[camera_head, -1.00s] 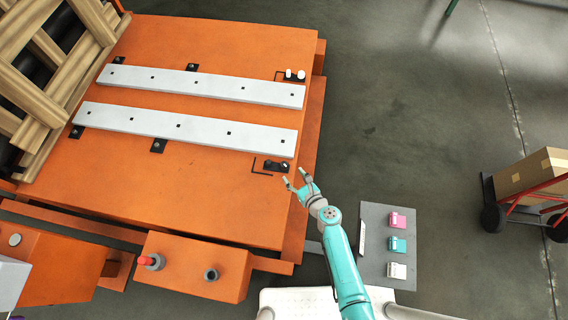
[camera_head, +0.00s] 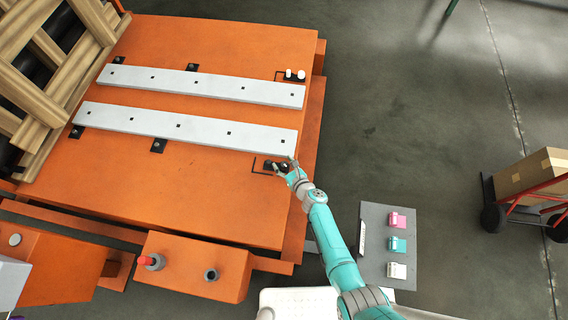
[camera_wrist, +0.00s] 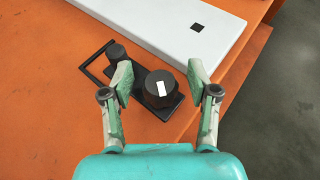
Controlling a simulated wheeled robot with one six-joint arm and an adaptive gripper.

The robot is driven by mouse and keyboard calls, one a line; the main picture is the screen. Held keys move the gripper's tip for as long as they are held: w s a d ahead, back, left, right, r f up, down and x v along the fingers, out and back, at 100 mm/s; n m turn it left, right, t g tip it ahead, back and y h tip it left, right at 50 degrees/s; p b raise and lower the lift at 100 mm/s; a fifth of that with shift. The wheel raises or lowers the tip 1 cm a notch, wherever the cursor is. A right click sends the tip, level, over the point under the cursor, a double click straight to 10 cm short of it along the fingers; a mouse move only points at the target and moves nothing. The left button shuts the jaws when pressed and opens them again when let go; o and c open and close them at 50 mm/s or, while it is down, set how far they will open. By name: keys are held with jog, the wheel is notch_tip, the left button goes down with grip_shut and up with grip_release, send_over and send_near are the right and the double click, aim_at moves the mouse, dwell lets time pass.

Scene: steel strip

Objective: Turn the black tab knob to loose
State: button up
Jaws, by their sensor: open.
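The black tab knob (camera_wrist: 160,88) is a round dark knob with a white mark on top, on a black plate (camera_wrist: 166,112) fixed to the orange table. A smaller black post (camera_wrist: 117,53) stands on the same plate, to the left and farther off. My gripper (camera_wrist: 160,72) is open, with one finger on each side of the knob in the wrist view. I cannot tell whether either finger touches it. In the head view my gripper (camera_head: 285,167) is over the black plate and partly hides the knob.
A grey steel strip (camera_wrist: 170,22) lies just beyond the plate. The orange table (camera_head: 190,190) ends at the right. A grey board (camera_head: 374,260) with coloured blocks is at lower right.

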grip_shut()
jog(key=shift+n+g+y, duration=0.3)
jog(key=shift+n+y, duration=0.1)
jog(key=n+g+y, duration=0.2)
jog(key=n+y, duration=0.1)
jog(key=shift+w+d, duration=0.1)
jog(key=shift+n+g+y, duration=1)
jog(key=shift+n+g, duration=0.7)
jog(key=shift+g, duration=0.1)
jog(key=shift+n+g, duration=0.4)
grip_release()
